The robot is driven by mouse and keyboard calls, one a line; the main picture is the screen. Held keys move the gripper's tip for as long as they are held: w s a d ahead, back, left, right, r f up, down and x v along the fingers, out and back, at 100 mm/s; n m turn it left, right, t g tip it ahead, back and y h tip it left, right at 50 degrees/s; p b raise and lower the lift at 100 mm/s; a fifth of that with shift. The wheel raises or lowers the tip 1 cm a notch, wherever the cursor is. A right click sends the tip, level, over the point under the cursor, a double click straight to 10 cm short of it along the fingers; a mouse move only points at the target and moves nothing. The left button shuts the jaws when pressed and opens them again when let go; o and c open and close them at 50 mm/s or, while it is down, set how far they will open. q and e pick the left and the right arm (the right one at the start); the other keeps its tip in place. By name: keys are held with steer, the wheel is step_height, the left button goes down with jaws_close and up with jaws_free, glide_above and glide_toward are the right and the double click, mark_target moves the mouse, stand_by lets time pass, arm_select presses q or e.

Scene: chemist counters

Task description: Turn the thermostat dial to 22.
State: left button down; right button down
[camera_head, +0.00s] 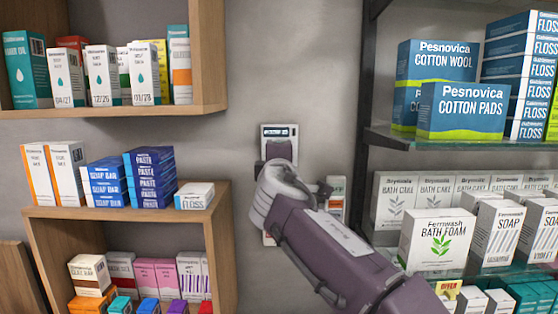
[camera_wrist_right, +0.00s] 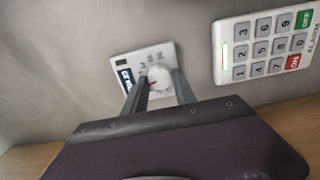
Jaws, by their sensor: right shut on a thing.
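The thermostat (camera_head: 279,130) is a small pale unit on the grey wall, with a display at its top. My right gripper covers its lower part in the head view. In the right wrist view the thermostat plate (camera_wrist_right: 141,61) appears turned sideways, with its dark display (camera_wrist_right: 126,78) at the left and small marks around the round white dial (camera_wrist_right: 159,75). My right gripper (camera_wrist_right: 160,84) is shut on the dial, one finger on each side. The display's reading and the dial's exact setting are too small to tell. My left gripper is out of view.
An alarm keypad (camera_wrist_right: 268,48) is close beside the thermostat; in the head view my arm partly hides it (camera_head: 337,188). Wooden shelves (camera_head: 130,212) with boxes stand at the left. Glass shelves (camera_head: 455,144) with boxes are at the right.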

steer(key=c, duration=1)
jaws_free()
steer(key=shift+w, duration=0.1)
steer(key=s+b, duration=0.3)
steer(key=s, duration=0.6)
steer(key=shift+b, duration=0.4)
